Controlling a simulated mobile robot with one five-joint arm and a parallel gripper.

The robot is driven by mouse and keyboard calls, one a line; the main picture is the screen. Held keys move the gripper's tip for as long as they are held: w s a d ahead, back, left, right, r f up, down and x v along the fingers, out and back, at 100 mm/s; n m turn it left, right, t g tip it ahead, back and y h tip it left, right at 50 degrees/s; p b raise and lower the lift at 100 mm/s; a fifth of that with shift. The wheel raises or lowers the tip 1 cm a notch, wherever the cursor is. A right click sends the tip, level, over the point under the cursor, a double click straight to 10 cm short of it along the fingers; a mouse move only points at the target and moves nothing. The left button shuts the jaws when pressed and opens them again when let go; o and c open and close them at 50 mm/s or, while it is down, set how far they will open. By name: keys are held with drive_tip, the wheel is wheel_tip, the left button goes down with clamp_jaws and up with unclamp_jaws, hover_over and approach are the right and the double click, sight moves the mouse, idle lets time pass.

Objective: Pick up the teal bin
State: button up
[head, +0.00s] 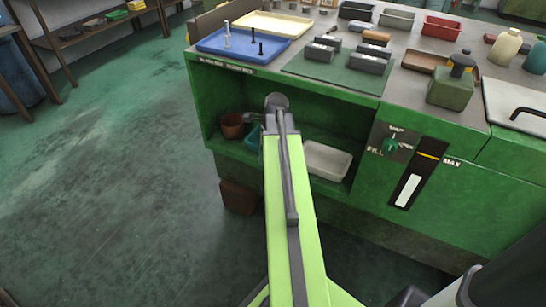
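The teal bin (253,139) is in the open shelf bay of the green machine, in the head view. Only a small part of it shows, just left of my arm's far end; my arm hides the rest. My arm reaches forward into the bay opening. My gripper (252,119) seems to be the small grey part at the arm's end, above the bin. It is too small and too covered to tell whether it is open or shut, or whether it touches the bin.
In the bay, a brown pot (232,125) stands left of the bin and a white tray (326,160) lies to the right. The machine top above holds a blue tray (244,47), a green mat (338,68) and blocks. A brown box (238,197) sits below. Floor at left is clear.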

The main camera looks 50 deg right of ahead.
drive_tip(key=s+d+m, duration=0.2)
drive_tip(key=d, duration=0.1)
drive_tip(key=s+d+m, duration=0.2)
drive_tip(key=s+d, duration=0.1)
drive_tip(key=d, duration=0.1)
drive_tip(key=s+d+m, duration=0.2)
drive_tip(key=s+d, duration=0.1)
drive_tip(key=shift+s+d+f+t+b, duration=0.2)
drive_tip(key=shift+d+f+t+b, duration=0.05)
drive_tip(key=shift+f+t+b, duration=0.15)
drive_tip(key=w+a, duration=0.1)
drive_tip(key=w, duration=0.3)
drive_tip(key=w+a, duration=0.1)
drive_tip(key=w, duration=0.2)
drive_tip(key=w+a, duration=0.1)
drive_tip(key=w, duration=0.3)
drive_tip(key=shift+w, duration=0.35)
drive_tip(key=b+x, duration=0.5)
drive_tip(key=shift+d+f, duration=0.15)
clamp_jaws()
drive_tip(key=shift+s, duration=0.1)
